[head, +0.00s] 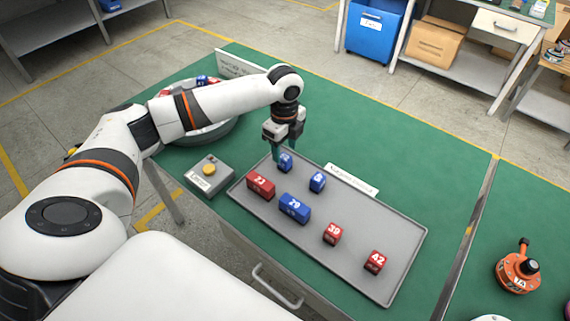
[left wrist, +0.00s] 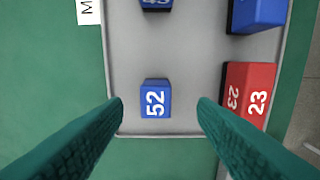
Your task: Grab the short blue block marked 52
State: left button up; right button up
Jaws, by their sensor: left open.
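The short blue block marked 52 (left wrist: 155,99) lies in the left wrist view on the grey tray (left wrist: 185,60), close to the tray's edge. In the head view this block (head: 285,163) is at the tray's far left corner, directly below my left gripper (head: 290,154), partly hidden by its fingers. My left gripper is open, and in the left wrist view its two teal fingers (left wrist: 160,112) stand on either side of block 52 with gaps. They do not appear to touch it. My right gripper is not in view.
On the tray are another short blue block (head: 317,182), a long red block 23 (head: 261,185), a long blue block 29 (head: 294,208), and red blocks 39 (head: 332,234) and 42 (head: 375,261). A box with a yellow button (head: 209,174) and a round bowl (head: 215,135) stand left.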

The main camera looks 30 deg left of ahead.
aim_at(285, 157)
pick_arm(q)
jog(key=f, duration=0.5)
jog(key=shift+w+a+p, duration=0.1)
jog(key=shift+w+p, duration=0.1)
jog(key=shift+p, duration=0.1)
jog(key=c, duration=1.1)
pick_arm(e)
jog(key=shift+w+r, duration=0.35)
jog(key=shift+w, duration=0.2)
pick_arm(q)
jog(key=shift+r, duration=0.1)
jog(key=shift+c, duration=0.2)
